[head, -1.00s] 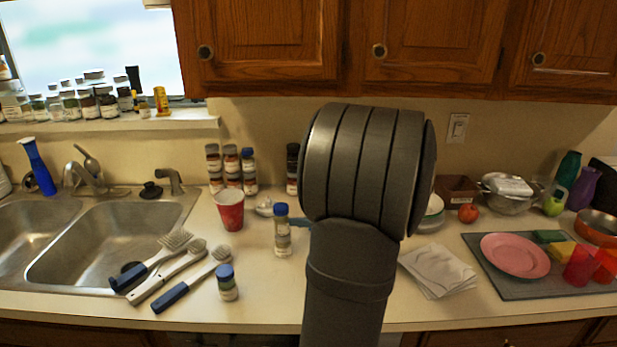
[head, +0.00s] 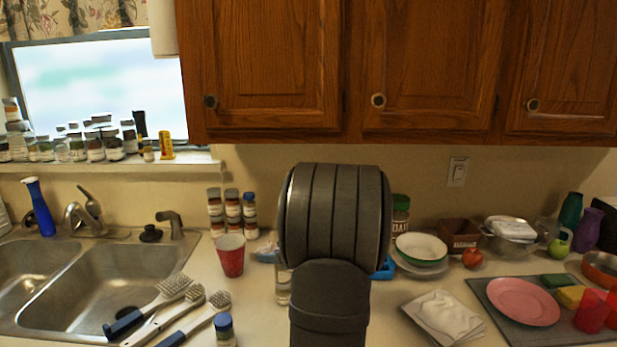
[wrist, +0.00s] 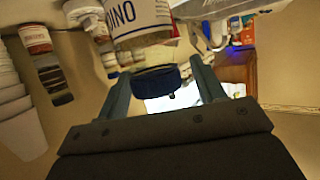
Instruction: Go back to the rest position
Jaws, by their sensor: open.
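In the wrist view, my gripper (wrist: 158,68) is open, with one finger at each side of the picture's middle. A jar with a blue cap and a white label (wrist: 140,20) shows between and beyond the fingers, upside down in this view. I cannot tell how far it is from them. In the head view my arm hides the gripper. A clear jar (head: 283,288) stands on the counter, its top hidden behind my arm.
Brushes (head: 165,310), a blue-capped jar (head: 224,328) and a red cup (head: 231,255) stand or lie left of my arm. Stacked jars (head: 233,212) stand by the wall. Napkins (head: 443,318), bowls (head: 420,248) and a pink plate (head: 522,301) are at right. Cabinets (head: 430,60) hang above.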

